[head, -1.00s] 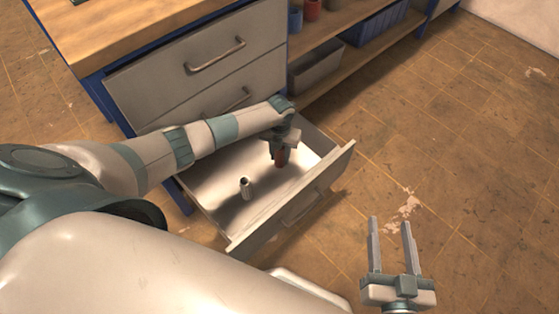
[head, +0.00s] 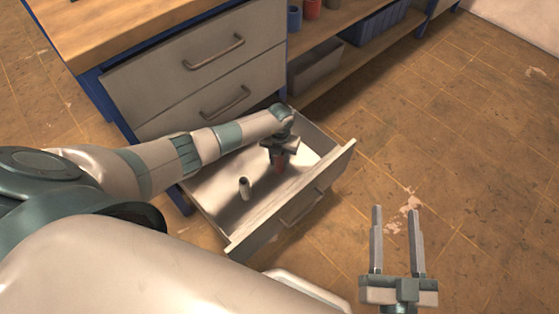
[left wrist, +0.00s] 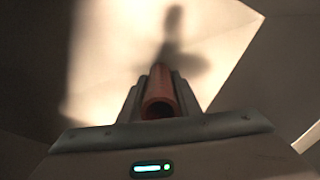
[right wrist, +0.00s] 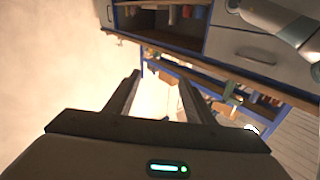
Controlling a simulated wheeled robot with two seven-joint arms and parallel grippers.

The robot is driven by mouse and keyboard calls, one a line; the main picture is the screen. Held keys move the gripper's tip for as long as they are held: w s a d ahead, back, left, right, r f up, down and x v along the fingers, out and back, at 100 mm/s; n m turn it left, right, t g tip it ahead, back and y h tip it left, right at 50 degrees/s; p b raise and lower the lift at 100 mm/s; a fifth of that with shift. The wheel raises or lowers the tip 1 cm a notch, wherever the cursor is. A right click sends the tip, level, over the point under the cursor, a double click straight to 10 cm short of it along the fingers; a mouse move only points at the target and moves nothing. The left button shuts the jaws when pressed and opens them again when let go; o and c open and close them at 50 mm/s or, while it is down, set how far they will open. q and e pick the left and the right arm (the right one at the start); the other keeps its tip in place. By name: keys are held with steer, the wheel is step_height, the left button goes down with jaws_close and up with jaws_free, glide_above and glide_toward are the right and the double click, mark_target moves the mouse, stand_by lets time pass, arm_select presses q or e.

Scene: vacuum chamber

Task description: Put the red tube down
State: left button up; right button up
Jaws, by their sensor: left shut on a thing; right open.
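The red tube (head: 281,166) is between the fingers of my left gripper (head: 280,160), inside the open bottom drawer (head: 218,205). In the left wrist view the tube (left wrist: 160,95) shows end-on, with the fingers shut on both sides of it. The light drawer floor lies beyond it with a dark shadow. Whether the tube touches the floor I cannot tell. My right gripper (head: 396,243) is open and empty, out over the floor to the right of the drawer. It also shows open in the right wrist view (right wrist: 160,85).
A small light metallic cylinder (head: 244,188) stands in the drawer, left of the tube. The drawer's front panel (head: 300,205) sticks out over the tiled floor. Two closed drawers (head: 215,65) sit above. Shelves at right hold a grey bin (head: 314,70) and a blue crate (head: 375,24).

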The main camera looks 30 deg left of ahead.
steer(key=shift+r, duration=0.1)
arm_select(q)
steer(key=shift+f, duration=0.15)
steer(key=o, duration=1)
arm_select(e)
steer(key=shift+s+r, duration=0.1)
steer(key=shift+r, duration=0.2)
arm_select(q)
steer(key=shift+r+p, duration=0.3)
steer(key=shift+r, duration=0.6)
steer(key=shift+r+p, duration=1.3)
steer(key=shift+r, duration=4)
arm_select(e)
step_height(320, 180, down, 12)
steer(key=s+d+g+h, duration=0.1)
steer(key=d+g+h, duration=0.1)
steer(key=g, duration=0.5)
steer(key=shift+s+d+r, duration=0.25)
steer(key=shift+s+d, duration=0.15)
steer(key=shift+d, duration=0.05)
